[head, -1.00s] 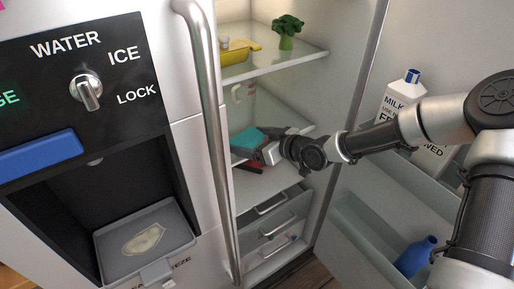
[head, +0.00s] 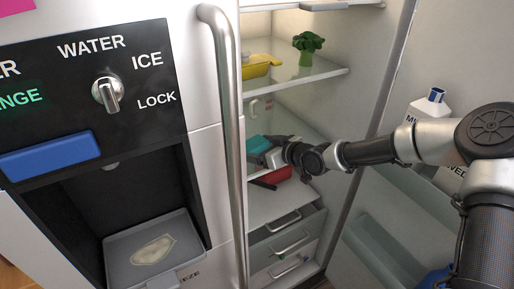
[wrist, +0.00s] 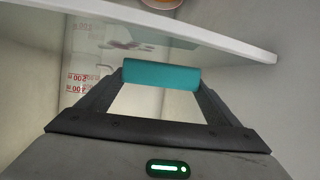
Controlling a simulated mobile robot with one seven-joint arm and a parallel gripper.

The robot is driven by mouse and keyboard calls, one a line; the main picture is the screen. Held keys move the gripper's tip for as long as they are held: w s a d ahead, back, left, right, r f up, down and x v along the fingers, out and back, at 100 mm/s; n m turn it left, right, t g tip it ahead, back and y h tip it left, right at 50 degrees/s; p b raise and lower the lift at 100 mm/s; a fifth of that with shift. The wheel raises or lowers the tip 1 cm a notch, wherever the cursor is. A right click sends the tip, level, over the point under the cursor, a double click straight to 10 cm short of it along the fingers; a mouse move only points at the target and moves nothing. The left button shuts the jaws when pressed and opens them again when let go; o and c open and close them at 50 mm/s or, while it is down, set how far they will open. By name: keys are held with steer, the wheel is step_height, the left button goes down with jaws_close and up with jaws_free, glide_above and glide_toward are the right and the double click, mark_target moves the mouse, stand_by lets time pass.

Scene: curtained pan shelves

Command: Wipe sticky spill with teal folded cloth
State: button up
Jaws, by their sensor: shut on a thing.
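The teal folded cloth (head: 259,144) is held between the fingers of my gripper (head: 268,157), inside the open fridge below the glass shelf. In the wrist view the cloth (wrist: 161,74) lies across both fingertips, just under a pale shelf edge. A dark reddish-brown smear (wrist: 127,44) shows beyond the cloth, blurred; I cannot tell which surface it is on. A beige, irregular patch (head: 153,250) lies on the grey dispenser tray (head: 120,262) in the left door, well apart from the cloth.
A red object (head: 274,177) lies below my gripper. A yellow dish (head: 257,68) and broccoli (head: 307,45) stand on the glass shelf (head: 300,78) above. A clear container with red marks (wrist: 78,80) is at the left.

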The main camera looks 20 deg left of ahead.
steer(key=shift+f+b, duration=0.7)
steer(key=shift+f, duration=0.25)
stand_by(0.3)
